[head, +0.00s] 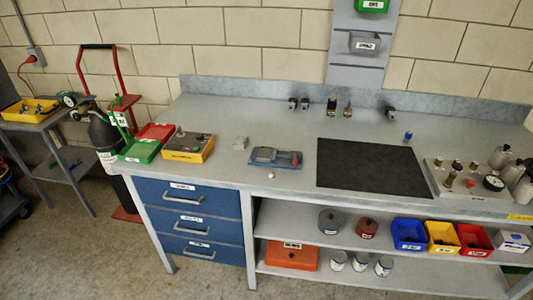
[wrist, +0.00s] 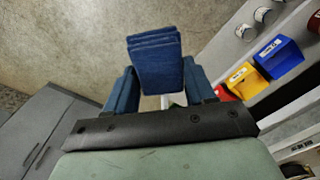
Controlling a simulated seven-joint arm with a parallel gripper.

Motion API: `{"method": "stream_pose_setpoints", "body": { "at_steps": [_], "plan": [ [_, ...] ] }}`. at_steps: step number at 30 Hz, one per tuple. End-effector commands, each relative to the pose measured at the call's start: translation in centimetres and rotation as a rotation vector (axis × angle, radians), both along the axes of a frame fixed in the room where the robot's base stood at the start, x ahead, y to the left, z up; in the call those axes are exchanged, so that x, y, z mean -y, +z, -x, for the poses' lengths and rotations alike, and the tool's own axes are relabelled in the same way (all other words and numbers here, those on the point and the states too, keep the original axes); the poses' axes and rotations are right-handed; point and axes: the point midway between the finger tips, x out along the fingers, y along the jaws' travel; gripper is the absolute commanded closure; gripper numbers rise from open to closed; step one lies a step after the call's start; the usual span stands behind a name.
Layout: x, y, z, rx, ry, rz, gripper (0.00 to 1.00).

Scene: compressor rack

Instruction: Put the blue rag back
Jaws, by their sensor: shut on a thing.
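The blue rag (wrist: 155,62) is a thick folded dark-blue cloth in the wrist view. It sits between the fingers of my gripper (wrist: 158,88), which is shut on it, and its folded end sticks out past the fingers. Bare floor shows beyond the rag, so it is held in the air. Neither the rag nor my gripper shows in the head view.
The workbench (head: 220,120) carries a black mat (head: 370,167), a blue vise-like tool (head: 275,157) and green, red and yellow trays at its left. Bins also show in the wrist view (wrist: 280,57).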

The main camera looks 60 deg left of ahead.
Motion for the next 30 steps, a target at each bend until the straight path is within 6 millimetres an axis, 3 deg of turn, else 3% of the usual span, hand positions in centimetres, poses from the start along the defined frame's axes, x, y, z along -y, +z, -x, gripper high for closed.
{"method": "stream_pose_setpoints", "body": {
  "at_steps": [5, 8, 30],
  "plan": [
    [-1.0, 0.0, 0.0, 0.0, 0.017, 0.0, 0.79],
    [-2.7, 0.0, 0.1, 0.0, 0.044, 0.0, 0.79],
    [-23.2, 0.6, 3.6, 0.009, 0.38, -0.002, 0.79]
  ]
}}
